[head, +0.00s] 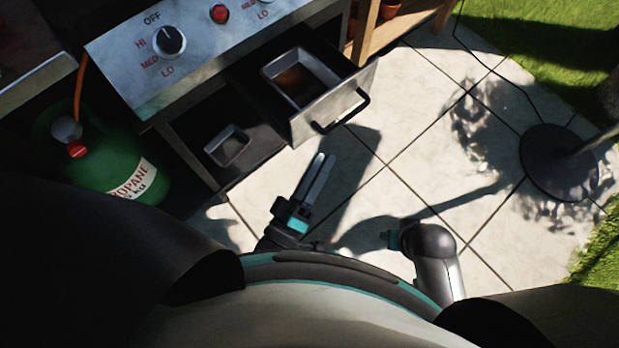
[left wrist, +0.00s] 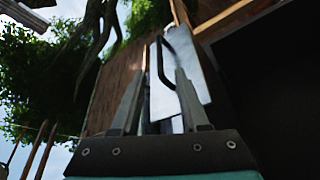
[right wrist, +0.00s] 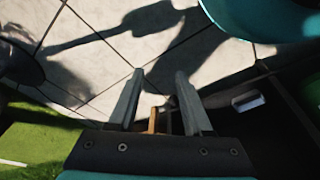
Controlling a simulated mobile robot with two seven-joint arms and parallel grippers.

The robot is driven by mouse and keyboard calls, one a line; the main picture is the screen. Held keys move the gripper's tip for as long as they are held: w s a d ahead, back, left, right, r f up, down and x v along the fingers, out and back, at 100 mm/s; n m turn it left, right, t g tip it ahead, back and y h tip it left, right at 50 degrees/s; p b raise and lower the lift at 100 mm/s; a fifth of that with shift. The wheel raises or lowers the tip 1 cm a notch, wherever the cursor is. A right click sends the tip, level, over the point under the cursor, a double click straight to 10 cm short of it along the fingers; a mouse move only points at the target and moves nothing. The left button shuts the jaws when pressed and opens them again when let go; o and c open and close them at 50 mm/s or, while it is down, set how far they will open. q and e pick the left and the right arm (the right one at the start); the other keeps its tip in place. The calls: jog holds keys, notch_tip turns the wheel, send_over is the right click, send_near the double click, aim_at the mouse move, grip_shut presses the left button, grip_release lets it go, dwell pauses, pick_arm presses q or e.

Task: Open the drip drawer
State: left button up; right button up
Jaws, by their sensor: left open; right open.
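The drip drawer (head: 300,126) stands out from under the grill, open at the top, with a metal pan (head: 322,69) inside. Its dark bar handle (head: 360,107) is on the front panel. My left gripper (head: 323,158) is open and empty, in front of the drawer and apart from the handle. In the left wrist view the handle (left wrist: 163,62) and bright front panel (left wrist: 196,75) appear between and beyond the open fingers. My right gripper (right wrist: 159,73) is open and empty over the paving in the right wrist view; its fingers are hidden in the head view.
The grill's control panel (head: 196,40) with knobs is above the drawer. A green propane tank (head: 105,150) stands at left. A small tray (head: 228,146) sits on the lower shelf. A round dark stand base (head: 556,160) is at right. Paving between is clear.

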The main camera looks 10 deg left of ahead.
pick_arm(q)
jog(key=shift+v, duration=2.1)
pick_arm(e)
jog(key=shift+s+f, duration=0.2)
jog(key=shift+f, duration=0.15)
pick_arm(q)
jog(key=a+f+m+g+y+p, duration=0.2)
jog(key=a+f+m+g+p, duration=0.15)
jog(key=f+g, duration=0.45)
jog(key=s+a+f+m+g+y+p, duration=0.5)
jog(key=s+a+f+m+g, duration=0.2)
jog(key=s+a+f, duration=0.7)
jog(key=shift+s+a+f+g, duration=0.25)
jog(key=shift+a+f+g, duration=0.35)
jog(key=shift+g, duration=0.5)
pick_arm(e)
jog(key=s+d+f, duration=0.7)
jog(key=s+f, duration=0.1)
jog(key=s, duration=0.3)
jog(key=shift+s+d+f+h, duration=0.15)
jog(key=shift+d+f+h, duration=0.15)
jog(key=shift+f+h, duration=0.1)
